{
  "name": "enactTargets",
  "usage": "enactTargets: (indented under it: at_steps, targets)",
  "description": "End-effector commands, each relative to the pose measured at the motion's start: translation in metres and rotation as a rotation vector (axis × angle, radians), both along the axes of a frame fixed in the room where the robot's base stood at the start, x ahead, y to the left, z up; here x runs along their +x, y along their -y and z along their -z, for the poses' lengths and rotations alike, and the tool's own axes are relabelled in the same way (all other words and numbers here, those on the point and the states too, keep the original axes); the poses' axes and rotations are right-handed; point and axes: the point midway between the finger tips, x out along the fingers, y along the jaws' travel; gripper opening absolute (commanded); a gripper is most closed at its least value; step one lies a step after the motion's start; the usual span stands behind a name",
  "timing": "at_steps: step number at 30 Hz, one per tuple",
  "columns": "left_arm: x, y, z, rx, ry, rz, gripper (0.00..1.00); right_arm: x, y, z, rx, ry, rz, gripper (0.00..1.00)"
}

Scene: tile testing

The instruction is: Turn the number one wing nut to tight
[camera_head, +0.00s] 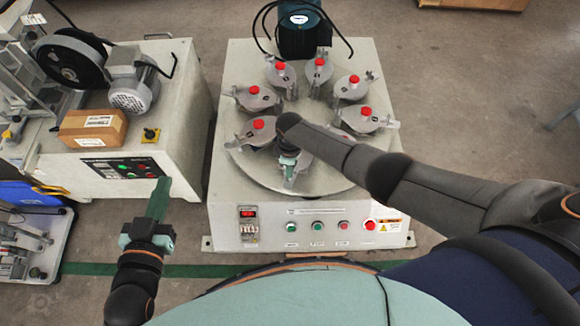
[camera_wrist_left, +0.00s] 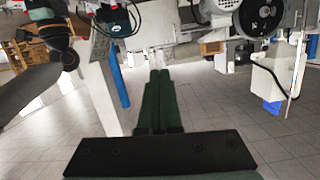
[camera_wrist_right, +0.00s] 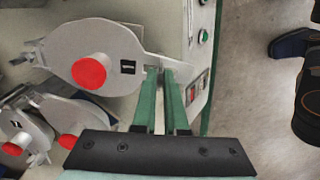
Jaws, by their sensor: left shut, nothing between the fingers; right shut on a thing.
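The number one jar (camera_wrist_right: 105,55) shows in the right wrist view, a grey lid with a red knob (camera_wrist_right: 89,71) and a "1" label. Its wing nut (camera_wrist_right: 168,62) is at the lid's right end, partly hidden by my green fingers. My right gripper (camera_wrist_right: 166,76) is shut on this wing nut. In the head view my right gripper (camera_head: 289,176) is at the front of the round plate, and my arm hides much of the jar. My left gripper (camera_head: 162,184) is shut and empty, left of the machine; its closed fingers show in the left wrist view (camera_wrist_left: 160,78).
Several more red-knobbed jars ring the round plate (camera_head: 245,176). The white machine's front panel has buttons (camera_head: 317,226). A second machine (camera_head: 190,165) with a cardboard box (camera_head: 92,130) stands at left.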

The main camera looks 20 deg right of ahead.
Motion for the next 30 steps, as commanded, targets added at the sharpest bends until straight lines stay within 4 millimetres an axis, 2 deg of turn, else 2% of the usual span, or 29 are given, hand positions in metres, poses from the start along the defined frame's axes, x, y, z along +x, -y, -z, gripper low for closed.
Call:
enactTargets:
  at_steps: [9,21,22,29,30]
  targets:
    - [-0.004,0.0,0.011,0.0,-0.049,-0.004,0.0,-0.001,0.002,0.0,-0.005,-0.003,0.067,0.0]
    - [-0.004,0.0,0.012,0.0,-0.051,-0.004,0.0,-0.001,0.002,0.0,-0.005,-0.004,0.072,0.0]
    - [-0.004,0.0,0.012,0.0,-0.051,-0.004,0.0,-0.001,0.002,0.0,-0.005,-0.004,0.072,0.13]
    - [-0.004,0.0,0.012,0.0,-0.051,-0.004,0.0,0.0,0.001,0.0,-0.002,-0.002,0.07,0.39]
    - [-0.004,0.0,0.012,0.0,-0.051,-0.004,0.0,0.0,0.001,0.0,-0.002,-0.001,0.069,0.4]
